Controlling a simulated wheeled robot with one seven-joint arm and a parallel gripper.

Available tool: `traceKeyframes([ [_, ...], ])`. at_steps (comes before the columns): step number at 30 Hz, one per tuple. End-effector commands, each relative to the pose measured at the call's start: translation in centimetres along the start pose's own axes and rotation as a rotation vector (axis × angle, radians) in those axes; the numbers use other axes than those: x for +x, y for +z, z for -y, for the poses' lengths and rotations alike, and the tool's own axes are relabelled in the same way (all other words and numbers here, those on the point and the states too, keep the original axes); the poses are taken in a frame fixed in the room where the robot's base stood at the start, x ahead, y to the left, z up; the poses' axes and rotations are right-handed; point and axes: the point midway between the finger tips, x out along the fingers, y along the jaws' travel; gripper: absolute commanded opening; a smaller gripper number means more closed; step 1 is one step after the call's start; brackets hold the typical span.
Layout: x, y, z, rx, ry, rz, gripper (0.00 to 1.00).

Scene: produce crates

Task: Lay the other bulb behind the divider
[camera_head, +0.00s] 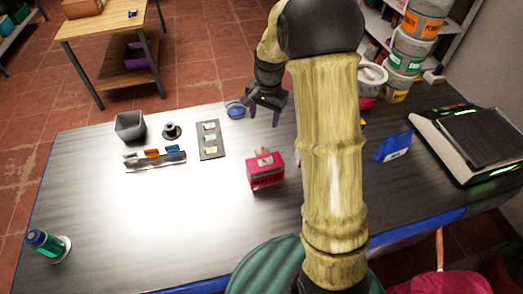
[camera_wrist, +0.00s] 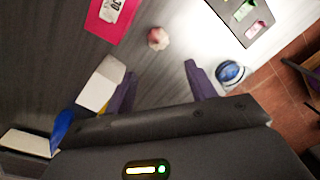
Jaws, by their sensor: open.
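A small pale pink bulb (camera_wrist: 158,38) lies on the table in the wrist view, beside a red labelled piece (camera_wrist: 110,14). In the head view the bulb (camera_head: 263,152) shows just behind the red labelled box (camera_head: 266,173). My gripper (camera_head: 265,112) is open and empty above the table's far side, beyond the bulb. In the wrist view the two fingers of my gripper (camera_wrist: 160,86) are spread with bare table between them. No second bulb can be made out, and I cannot tell which piece is the divider. My arm hides part of the table.
A blue-and-white round object (camera_head: 236,110) is left of my gripper. A blue packet (camera_head: 393,146) and scale (camera_head: 478,140) are right.

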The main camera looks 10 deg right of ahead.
Motion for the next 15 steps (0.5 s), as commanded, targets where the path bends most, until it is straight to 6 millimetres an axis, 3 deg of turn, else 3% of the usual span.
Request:
traceKeyframes([
  [11, 0.2, -0.4, -0.1, 0.016, 0.001, 0.002, 0.56],
  [15, 1.5, -0.3, -0.1, 0.013, 0.003, 0.005, 0.56],
])
